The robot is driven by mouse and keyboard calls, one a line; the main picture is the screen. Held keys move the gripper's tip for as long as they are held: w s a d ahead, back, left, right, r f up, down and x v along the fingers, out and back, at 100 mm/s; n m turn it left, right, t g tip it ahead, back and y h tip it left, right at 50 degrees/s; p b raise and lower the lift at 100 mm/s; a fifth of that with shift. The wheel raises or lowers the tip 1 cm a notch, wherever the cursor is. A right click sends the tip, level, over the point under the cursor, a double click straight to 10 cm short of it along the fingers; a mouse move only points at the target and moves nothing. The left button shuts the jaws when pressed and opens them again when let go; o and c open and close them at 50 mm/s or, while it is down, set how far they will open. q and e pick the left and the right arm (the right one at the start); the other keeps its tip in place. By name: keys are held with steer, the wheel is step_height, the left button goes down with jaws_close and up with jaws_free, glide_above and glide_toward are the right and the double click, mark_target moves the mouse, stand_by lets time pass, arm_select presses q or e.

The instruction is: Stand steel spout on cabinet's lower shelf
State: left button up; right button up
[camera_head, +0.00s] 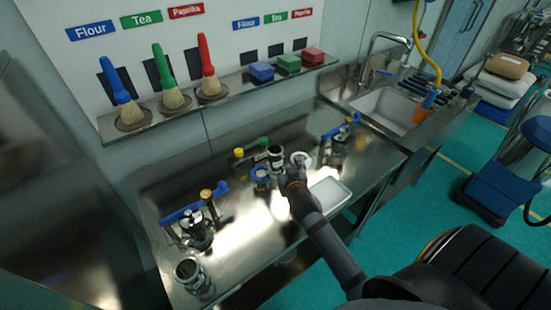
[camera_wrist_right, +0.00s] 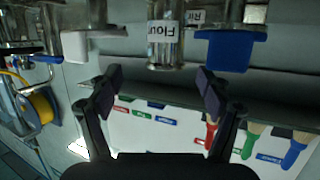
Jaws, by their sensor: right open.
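A steel spout (camera_head: 275,157), a short cylinder with a white label, stands on the steel counter. In the wrist view, which looks upside down, a steel cylinder labelled "Flour" (camera_wrist_right: 165,45) lies beyond and between my right fingers, apart from them. My right gripper (camera_head: 291,181) is close in front of that group; its fingers (camera_wrist_right: 153,82) are spread and empty. Another steel cylinder (camera_head: 189,274) stands at the counter's front left. I cannot make out the cabinet's lower shelf. My left gripper is not in view.
A blue-topped part (camera_head: 260,175) and a white-topped part (camera_head: 300,158) flank the spout closely. A white tray (camera_head: 329,194) lies to the right. A wall shelf (camera_head: 228,88) holds brushes and colored blocks. A sink (camera_head: 388,110) is at right.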

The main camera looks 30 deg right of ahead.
mark_target(276, 152)
steer(key=x, duration=0.3)
steer(key=w+p, duration=0.1)
steer(key=w+r+p, duration=0.1)
steer(key=shift+w, duration=0.4)
steer(key=shift+w+d+f, duration=0.1)
steer(key=shift+w+f, duration=0.2)
steer(key=shift+w, duration=0.2)
steer(key=shift+w+d+f, duration=0.1)
steer(key=shift+w+f, duration=0.2)
steer(key=shift+w, duration=0.2)
steer(key=shift+w+f, duration=0.15)
steer(key=shift+f, duration=0.05)
steer(key=shift+r, duration=0.1)
steer(key=c, duration=1.6)
